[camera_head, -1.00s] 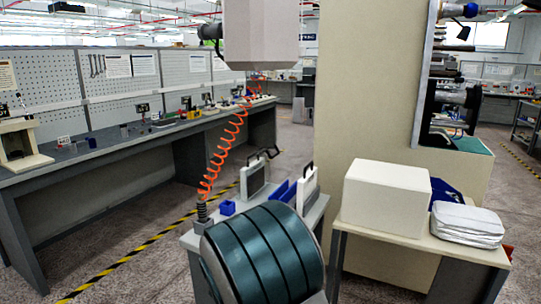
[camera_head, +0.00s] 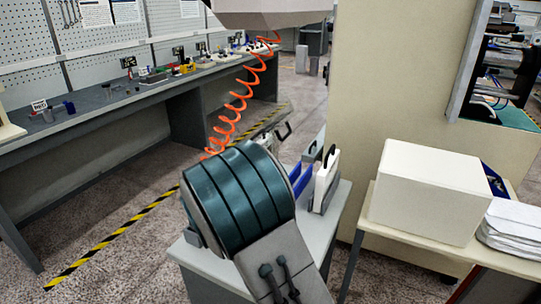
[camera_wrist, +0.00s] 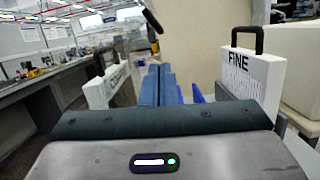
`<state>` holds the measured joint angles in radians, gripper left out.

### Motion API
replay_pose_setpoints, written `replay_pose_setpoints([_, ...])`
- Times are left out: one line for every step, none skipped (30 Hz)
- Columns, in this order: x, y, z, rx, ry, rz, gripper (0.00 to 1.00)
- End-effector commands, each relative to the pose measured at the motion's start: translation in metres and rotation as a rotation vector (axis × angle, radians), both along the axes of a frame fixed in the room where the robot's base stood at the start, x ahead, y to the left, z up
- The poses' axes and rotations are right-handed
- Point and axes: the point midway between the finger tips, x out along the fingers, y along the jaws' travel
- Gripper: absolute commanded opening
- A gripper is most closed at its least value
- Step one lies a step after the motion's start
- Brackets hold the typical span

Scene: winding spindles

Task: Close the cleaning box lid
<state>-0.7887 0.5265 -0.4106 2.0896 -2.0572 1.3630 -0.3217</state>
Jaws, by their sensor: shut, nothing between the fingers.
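A white upright panel with a black handle (camera_head: 323,183) stands on the small table behind my arm. In the wrist view the panel (camera_wrist: 250,80) is on the right and reads "FINE"; it looks like a raised lid, but its hinge is hidden. A second white panel with a handle (camera_wrist: 100,90) stands at the left; its lettering is unreadable. Blue parts (camera_head: 300,180) lie between the panels. My gripper (camera_wrist: 158,68) is shut and empty, pointing between the two panels and apart from the FINE panel. It is hidden behind my arm in the head view.
A white box (camera_head: 430,190) and a stack of white packs (camera_head: 512,230) sit on a table at the right. An orange coiled hose (camera_head: 235,105) hangs behind my arm. A long workbench (camera_head: 100,115) runs along the left. Open floor lies between.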

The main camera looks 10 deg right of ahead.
Motion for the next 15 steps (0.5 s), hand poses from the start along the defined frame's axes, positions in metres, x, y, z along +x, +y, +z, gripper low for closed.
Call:
replay_pose_setpoints([0.007, -0.007, 0.003, -0.001, -0.002, -0.005, 0.0])
replay_pose_setpoints([0.011, -0.01, 0.005, -0.001, -0.002, -0.005, 0.0])
replay_pose_setpoints([0.017, -0.015, 0.007, -0.001, -0.002, -0.006, 0.0])
replay_pose_setpoints([0.022, -0.018, 0.008, -0.001, -0.003, -0.007, 0.0])
replay_pose_setpoints([0.026, -0.022, 0.01, 0.0, -0.002, -0.007, 0.0])
replay_pose_setpoints([0.032, -0.025, 0.012, -0.001, -0.002, -0.005, 0.0])
replay_pose_setpoints([0.037, -0.028, 0.013, -0.001, -0.002, -0.005, 0.0])
replay_pose_setpoints([0.041, -0.031, 0.014, 0.0, -0.002, -0.006, 0.0])
replay_pose_setpoints([0.046, -0.035, 0.016, -0.001, -0.002, -0.006, 0.0])
replay_pose_setpoints([0.05, -0.037, 0.017, 0.0, -0.002, -0.004, 0.0])
replay_pose_setpoints([0.053, -0.039, 0.018, -0.001, -0.001, -0.004, 0.0])
replay_pose_setpoints([0.057, -0.042, 0.019, -0.001, -0.001, -0.004, 0.0])
replay_pose_setpoints([0.06, -0.043, 0.02, 0.0, -0.002, -0.003, 0.0])
replay_pose_setpoints([0.062, -0.044, 0.02, -0.001, -0.002, -0.002, 0.0])
replay_pose_setpoints([0.064, -0.045, 0.02, 0.0, 0.0, -0.002, 0.0])
